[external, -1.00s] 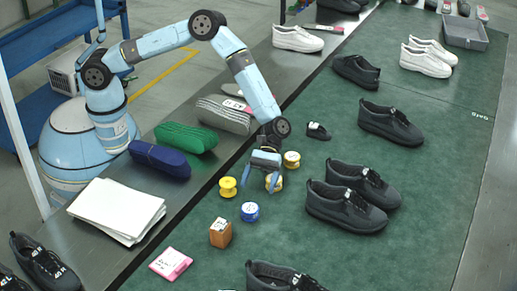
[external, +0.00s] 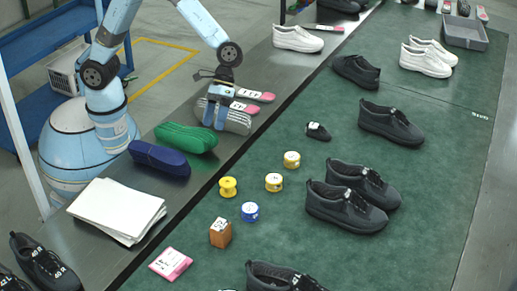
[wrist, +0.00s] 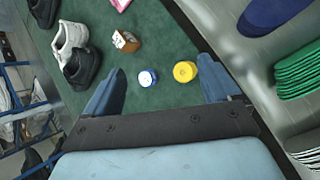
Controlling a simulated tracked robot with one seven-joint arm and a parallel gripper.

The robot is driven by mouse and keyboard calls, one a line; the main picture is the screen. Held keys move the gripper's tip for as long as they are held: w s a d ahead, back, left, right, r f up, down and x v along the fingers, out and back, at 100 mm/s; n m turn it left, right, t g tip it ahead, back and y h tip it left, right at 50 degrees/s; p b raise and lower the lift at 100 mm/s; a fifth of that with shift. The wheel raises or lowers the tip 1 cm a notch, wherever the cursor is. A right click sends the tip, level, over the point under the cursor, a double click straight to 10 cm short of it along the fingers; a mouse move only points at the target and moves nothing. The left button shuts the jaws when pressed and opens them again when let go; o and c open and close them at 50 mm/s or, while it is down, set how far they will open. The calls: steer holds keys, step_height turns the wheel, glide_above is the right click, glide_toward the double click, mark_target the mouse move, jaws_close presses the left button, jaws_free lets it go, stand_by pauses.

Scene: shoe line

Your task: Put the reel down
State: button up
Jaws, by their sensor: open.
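Several small reels stand upright on the green mat (external: 330,210). A yellow reel with a white top (external: 273,182) stands apart from a similar yellow reel (external: 291,159) behind it. An all-yellow reel (external: 228,187) is to the left, and a blue and white reel (external: 250,212) is in front. The blue reel (wrist: 147,77) and a yellow reel (wrist: 184,71) show below, between the fingers.
Green (external: 186,137) and blue (external: 160,158) lace bundles and white sheets (external: 117,210) lie on the metal strip. A brown block (external: 220,233) and pink box (external: 170,264) are on the mat's near left. Dark shoes (external: 345,207) stand at right.

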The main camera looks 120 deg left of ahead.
steer(key=s+a+r+m+y, duration=0.2)
steer(key=s+r+m+y, duration=0.15)
steer(key=s+r, duration=0.6)
steer(key=s+a+r+m+t+y, duration=0.1)
steer(key=s+a+m, duration=0.1)
steer(key=s, duration=0.8)
steer(key=s+a+r+m+t+y, duration=0.1)
steer(key=s+a+r+m+t, duration=0.1)
steer(key=s, duration=0.8)
steer(key=s+a+r+m+t+y, duration=0.1)
steer(key=s+a+r+m+y, duration=0.1)
steer(key=s, duration=0.8)
steer(key=shift+a+r+m+t, duration=0.2)
steer(key=shift+a+m+t, duration=0.2)
steer(key=shift+a+m, duration=0.5)
